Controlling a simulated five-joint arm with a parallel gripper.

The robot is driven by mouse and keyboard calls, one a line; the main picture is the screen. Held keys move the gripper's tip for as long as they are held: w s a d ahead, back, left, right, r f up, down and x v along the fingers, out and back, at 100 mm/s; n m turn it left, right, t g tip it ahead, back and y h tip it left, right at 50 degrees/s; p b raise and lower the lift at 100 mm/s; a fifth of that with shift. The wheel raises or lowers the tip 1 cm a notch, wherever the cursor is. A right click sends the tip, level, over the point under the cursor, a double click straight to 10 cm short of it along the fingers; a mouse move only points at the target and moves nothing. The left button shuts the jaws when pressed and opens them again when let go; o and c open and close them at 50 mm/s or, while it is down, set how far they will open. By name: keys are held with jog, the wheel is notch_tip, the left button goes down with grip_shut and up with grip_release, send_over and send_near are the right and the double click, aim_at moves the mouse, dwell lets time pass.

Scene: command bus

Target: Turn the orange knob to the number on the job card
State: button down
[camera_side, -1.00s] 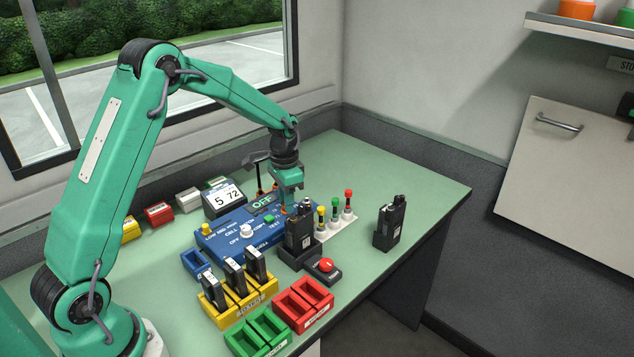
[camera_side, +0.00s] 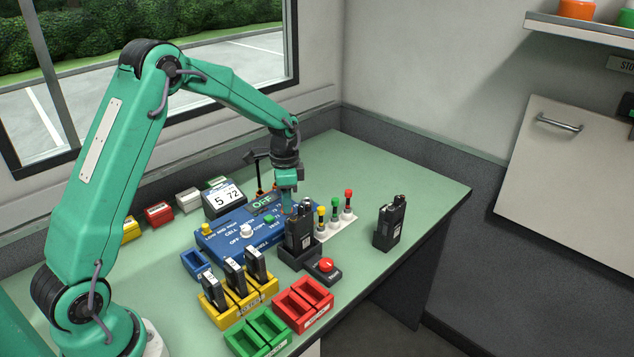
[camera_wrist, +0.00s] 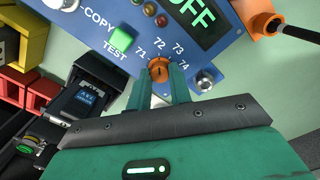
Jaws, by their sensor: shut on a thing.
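The orange knob (camera_wrist: 160,70) is on the blue panel in the wrist view, among the white numbers 71, 72, 73 and 74. A dark pointer mark shows on it, but I cannot tell surely which number it faces. My gripper (camera_wrist: 161,77) has its two green fingers shut on the knob, one at each side. In the side view my gripper (camera_side: 287,203) reaches down to the right end of the blue panel (camera_side: 222,250), and the knob is mostly hidden there.
A black radio in a charger (camera_side: 299,238) stands close in front of my gripper. A green button (camera_wrist: 122,38) and a silver connector (camera_wrist: 207,80) flank the knob. The panel display (camera_wrist: 190,15) reads OFF. A red button box (camera_side: 325,268) and several coloured bins lie nearer the front.

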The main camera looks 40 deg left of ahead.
jog(key=c, duration=1.3)
grip_release()
jog(key=shift+r, duration=0.1)
notch_tip(320, 180, up, 7)
jog(key=shift+w+a+r, duration=0.1)
jog(key=shift+r, duration=0.25)
jog(key=s+d+r+n+t, duration=0.3)
jog(key=s+d+r, duration=0.3)
jog(key=s+r, duration=0.5)
jog(key=shift+s+d+r+n+t, duration=0.1)
jog(key=shift+s+d+n+t, duration=0.5)
jog(key=shift+s, duration=1.95)
jog(key=shift+s+d+r+n+t, duration=0.1)
jog(key=shift+s+d+n+t, duration=0.5)
jog(key=shift+s, duration=2)
jog(key=shift+s+d+r+n+t, duration=0.15)
jog(key=shift+s+d+n, duration=0.7)
jog(key=shift+s, duration=1.7)
